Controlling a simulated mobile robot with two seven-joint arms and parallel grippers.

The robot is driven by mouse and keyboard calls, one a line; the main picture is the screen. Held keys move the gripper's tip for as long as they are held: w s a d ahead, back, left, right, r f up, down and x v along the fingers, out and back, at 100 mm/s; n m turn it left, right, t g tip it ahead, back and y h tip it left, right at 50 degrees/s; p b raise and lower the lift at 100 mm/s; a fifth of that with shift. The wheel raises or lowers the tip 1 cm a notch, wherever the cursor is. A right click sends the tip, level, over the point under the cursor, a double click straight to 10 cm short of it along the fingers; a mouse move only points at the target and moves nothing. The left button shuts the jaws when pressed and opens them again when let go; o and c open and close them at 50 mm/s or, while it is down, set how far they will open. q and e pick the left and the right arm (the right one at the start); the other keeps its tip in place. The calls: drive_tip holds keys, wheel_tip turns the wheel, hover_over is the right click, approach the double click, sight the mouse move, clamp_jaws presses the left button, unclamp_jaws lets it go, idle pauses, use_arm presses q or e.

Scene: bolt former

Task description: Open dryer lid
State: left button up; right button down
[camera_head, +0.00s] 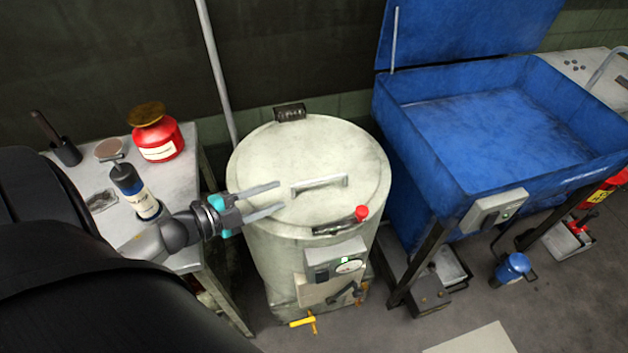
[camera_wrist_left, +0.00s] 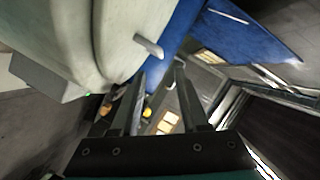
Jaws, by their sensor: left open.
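The dryer (camera_head: 275,255) is a pale, cream-coloured drum in the middle of the head view. Its round lid (camera_head: 300,150) lies shut on top, with a bar handle (camera_head: 320,183) across it. A latch with a red knob (camera_head: 362,212) is at the lid's front edge, and a dark hinge (camera_head: 290,112) is at the back. My left gripper (camera_head: 281,197) is open and empty at the lid's left side, its two fingers pointing towards the handle with a small gap between. The pale drum also fills the upper left of the left wrist view, with a short grey bar (camera_wrist_left: 148,45) near the open fingers (camera_wrist_left: 158,82).
A side table (camera_head: 190,190) with a red can (camera_head: 157,140) and a blue-and-white bottle (camera_head: 135,190) stands left. A blue parts washer (camera_head: 440,165) with its lid raised stands close on the right. A pole (camera_head: 217,70) rises behind. A yellow valve handle (camera_head: 302,321) is low in front.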

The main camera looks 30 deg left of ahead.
sight(308, 183)
use_arm(q)
drive_tip(key=b+x, duration=0.1)
drive_tip(key=x, duration=1)
drive_tip(key=shift+w+d+f, duration=0.1)
drive_tip(key=shift+w, duration=0.25)
clamp_jaws()
idle(1.0)
